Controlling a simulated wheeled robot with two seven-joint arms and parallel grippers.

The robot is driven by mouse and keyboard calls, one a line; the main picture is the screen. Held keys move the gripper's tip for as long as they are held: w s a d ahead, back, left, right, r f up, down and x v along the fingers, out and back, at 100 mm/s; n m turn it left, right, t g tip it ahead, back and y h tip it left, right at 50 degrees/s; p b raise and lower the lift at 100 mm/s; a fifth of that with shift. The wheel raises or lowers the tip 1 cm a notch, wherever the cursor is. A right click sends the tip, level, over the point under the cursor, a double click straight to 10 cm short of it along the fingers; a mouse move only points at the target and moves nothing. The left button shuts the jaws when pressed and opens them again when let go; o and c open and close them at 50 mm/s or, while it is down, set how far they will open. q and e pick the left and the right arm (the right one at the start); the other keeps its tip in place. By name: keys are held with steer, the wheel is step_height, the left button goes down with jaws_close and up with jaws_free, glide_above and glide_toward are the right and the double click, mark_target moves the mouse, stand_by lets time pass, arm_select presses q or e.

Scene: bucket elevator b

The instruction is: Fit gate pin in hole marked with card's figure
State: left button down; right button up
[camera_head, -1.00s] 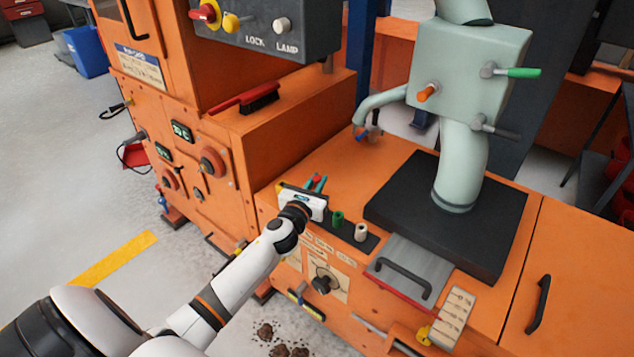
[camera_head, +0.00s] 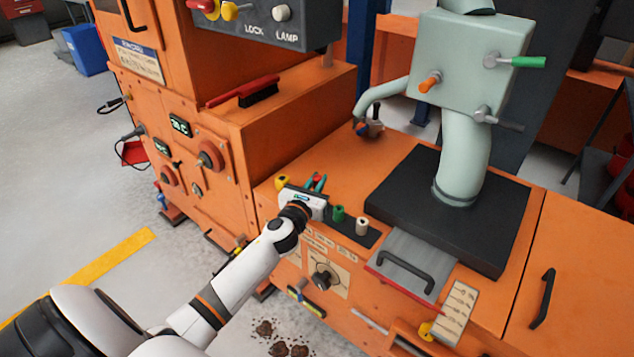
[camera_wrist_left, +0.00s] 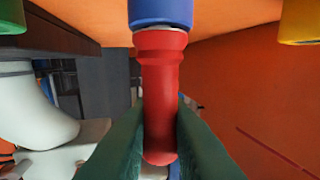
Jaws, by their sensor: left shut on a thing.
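My left gripper (camera_head: 317,183) is shut on a red peg-like piece at the left end of a black strip on the orange deck. The wrist view shows the red piece (camera_wrist_left: 161,95) between the two dark green fingers, with a blue part (camera_wrist_left: 160,12) adjoining one end. I cannot tell whether it touches the strip. A green piece (camera_head: 338,213) and a white piece (camera_head: 362,226) stand right of the gripper; a yellow piece (camera_head: 282,182) is left of it. A tan card-like panel (camera_head: 457,312) has unreadable markings. No marked hole can be made out. The right gripper is out of view.
A grey plate with a black handle (camera_head: 405,270) lies right of the strip. Behind it, a pale green machine (camera_head: 465,70) stands on a black base (camera_head: 400,195). A red brush (camera_head: 245,92) lies on the orange ledge. A knob (camera_head: 322,280) is on the front panel.

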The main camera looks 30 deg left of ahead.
arm_select(q)
steer(key=shift+f, duration=0.2)
steer(key=c, duration=1.3)
jaws_free()
steer(key=s+d+p, duration=0.1)
steer(key=s+d, duration=0.1)
steer(key=s, duration=1)
steer(key=shift+w+d, duration=0.1)
